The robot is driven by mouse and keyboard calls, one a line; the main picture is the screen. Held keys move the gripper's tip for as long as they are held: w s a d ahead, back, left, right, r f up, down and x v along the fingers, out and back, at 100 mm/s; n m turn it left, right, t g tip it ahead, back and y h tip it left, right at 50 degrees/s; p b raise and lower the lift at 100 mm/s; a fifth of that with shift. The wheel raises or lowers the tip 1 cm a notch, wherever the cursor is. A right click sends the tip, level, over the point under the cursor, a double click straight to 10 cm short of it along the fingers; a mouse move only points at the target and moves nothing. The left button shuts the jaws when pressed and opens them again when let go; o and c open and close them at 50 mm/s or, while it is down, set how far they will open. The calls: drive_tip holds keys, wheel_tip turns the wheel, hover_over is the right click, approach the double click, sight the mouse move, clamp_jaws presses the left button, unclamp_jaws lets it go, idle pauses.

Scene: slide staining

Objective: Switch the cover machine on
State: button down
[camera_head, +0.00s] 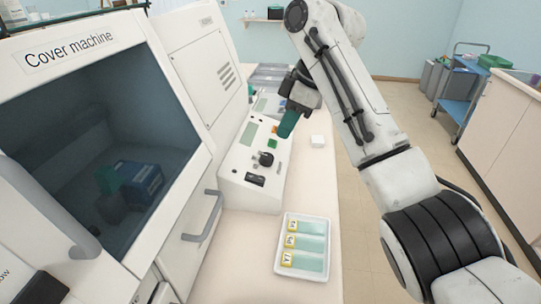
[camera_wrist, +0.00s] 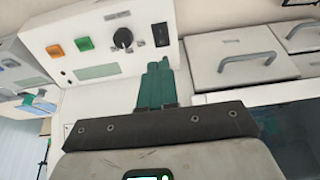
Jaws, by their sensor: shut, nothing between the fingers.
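The cover machine (camera_head: 185,110) stands at the left in the head view, with a dark window and a name label. Its control panel (camera_head: 238,165) juts out at its right side. The panel bears a green button (camera_head: 272,144), an orange button (camera_head: 275,130), a black knob (camera_head: 266,159) and a black rocker switch (camera_head: 255,180). In the wrist view the rocker switch (camera_wrist: 161,34), knob (camera_wrist: 122,38), green button (camera_wrist: 85,44) and orange button (camera_wrist: 54,51) all show. My gripper (camera_head: 288,125) has green fingers, shut and empty, near the panel's far end; in the wrist view the fingertips (camera_wrist: 158,66) point toward the rocker switch.
A white tray (camera_head: 281,271) with several labelled slides lies on the bench in front of the panel. Drawers with handles (camera_wrist: 247,59) flank the panel in the wrist view. A blue cart (camera_head: 456,91) stands far right.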

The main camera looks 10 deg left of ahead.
drive_tip(key=p, duration=0.3)
approach(262, 179)
drive_tip(key=x, duration=0.5)
drive_tip(key=shift+a+f, duration=0.1)
drive_tip(key=shift+a, duration=0.1)
drive_tip(key=shift+a+f, duration=0.15)
drive_tip(key=shift+f, duration=0.55)
drive_tip(key=shift+s+f+b, duration=0.1)
drive_tip(key=shift+f+b, duration=0.3)
drive_tip(key=shift+r+y, duration=0.1)
drive_tip(key=shift+y, duration=0.3)
drive_tip(key=shift+r, duration=0.1)
drive_tip(key=shift+r+p, duration=0.7)
drive_tip(key=shift+r, duration=0.05)
